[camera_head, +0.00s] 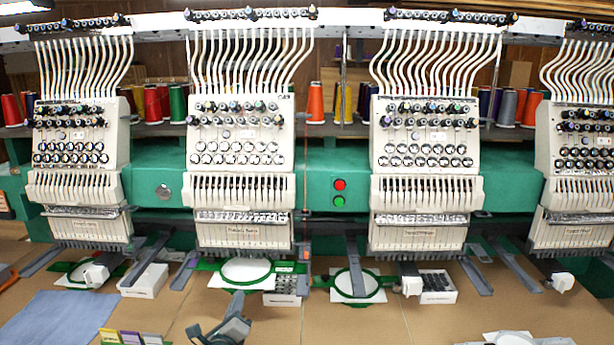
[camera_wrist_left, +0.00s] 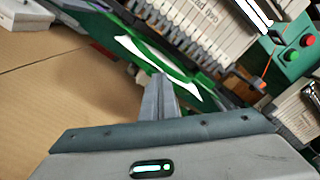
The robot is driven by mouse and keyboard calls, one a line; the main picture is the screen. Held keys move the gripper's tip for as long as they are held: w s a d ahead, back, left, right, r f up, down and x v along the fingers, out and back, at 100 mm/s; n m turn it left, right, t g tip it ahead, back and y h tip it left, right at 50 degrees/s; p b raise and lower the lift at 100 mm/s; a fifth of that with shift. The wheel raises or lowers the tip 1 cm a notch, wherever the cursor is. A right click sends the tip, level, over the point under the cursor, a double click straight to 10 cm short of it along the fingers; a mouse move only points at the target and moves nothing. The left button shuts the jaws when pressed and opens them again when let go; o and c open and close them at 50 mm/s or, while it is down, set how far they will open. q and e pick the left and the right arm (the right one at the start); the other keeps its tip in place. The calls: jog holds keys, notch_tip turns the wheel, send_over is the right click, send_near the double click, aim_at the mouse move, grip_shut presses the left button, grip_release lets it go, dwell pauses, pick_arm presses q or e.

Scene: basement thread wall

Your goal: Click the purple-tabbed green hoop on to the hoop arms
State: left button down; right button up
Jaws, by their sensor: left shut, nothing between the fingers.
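A green hoop (camera_head: 246,270) with white fabric lies under the second machine head from the left, with green tabs at its sides. In the left wrist view the green hoop (camera_wrist_left: 122,42) lies just beyond my fingertips. I cannot make out a purple tab on it. My left gripper (camera_head: 237,301) is shut and empty, just in front of this hoop at its lower edge. It also shows in the left wrist view (camera_wrist_left: 160,84), where I cannot tell whether it touches the hoop. Grey hoop arms (camera_head: 186,271) reach forward beside the hoop.
Another green hoop (camera_head: 357,284) lies under the third head, and one (camera_head: 72,273) under the first. White boxes (camera_head: 145,281) stand on the brown table. A blue cloth (camera_head: 58,318) and small coloured cards (camera_head: 130,338) lie at the front left.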

pick_arm(q)
jog(key=s+p, duration=0.3)
jog(key=s, duration=0.2)
jog(key=shift+s+a, duration=0.1)
jog(key=shift+s, duration=0.25)
dwell(0.7)
